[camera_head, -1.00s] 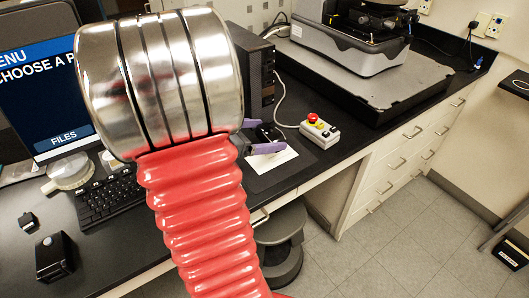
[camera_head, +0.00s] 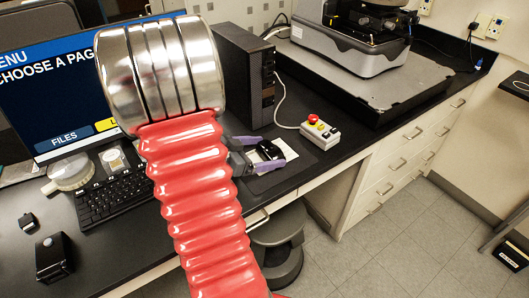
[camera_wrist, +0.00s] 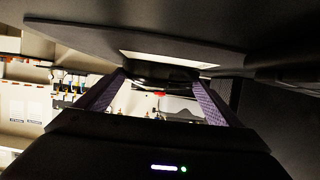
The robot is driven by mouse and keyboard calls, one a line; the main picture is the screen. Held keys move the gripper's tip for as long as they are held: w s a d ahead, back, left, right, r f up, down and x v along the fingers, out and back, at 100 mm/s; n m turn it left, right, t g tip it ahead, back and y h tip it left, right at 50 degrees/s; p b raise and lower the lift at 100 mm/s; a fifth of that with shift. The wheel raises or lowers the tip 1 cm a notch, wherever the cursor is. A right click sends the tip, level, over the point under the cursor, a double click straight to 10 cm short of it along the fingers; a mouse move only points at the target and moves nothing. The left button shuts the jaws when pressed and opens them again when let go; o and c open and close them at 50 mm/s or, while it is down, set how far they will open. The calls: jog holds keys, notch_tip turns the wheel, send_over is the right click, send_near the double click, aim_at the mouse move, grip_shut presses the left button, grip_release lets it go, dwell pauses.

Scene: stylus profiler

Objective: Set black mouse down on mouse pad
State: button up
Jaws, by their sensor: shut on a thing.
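The black mouse (camera_head: 268,150) is between the purple fingers of my gripper (camera_head: 262,153) in the head view. My gripper is shut on it. In the wrist view the dark mouse (camera_wrist: 160,74) shows between the two fingertips, partly in shadow. A dark mouse pad (camera_head: 306,160) lies on the black bench by the front edge, and a white sheet (camera_head: 287,148) shows around the mouse. The sheet also appears as a pale strip in the wrist view (camera_wrist: 165,60). Whether the mouse touches the surface below cannot be told.
A black computer tower (camera_head: 245,75) stands behind the gripper. A white control box with a red button (camera_head: 318,131) sits to the right, its cable running back. A keyboard (camera_head: 112,190) and monitor (camera_head: 60,85) are at left. A stool (camera_head: 278,245) stands below the bench.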

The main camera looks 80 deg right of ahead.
jog(key=shift+f, duration=0.15)
jog(key=o, duration=0.9)
jog(key=shift+w, duration=0.1)
jog(key=shift+v, duration=6)
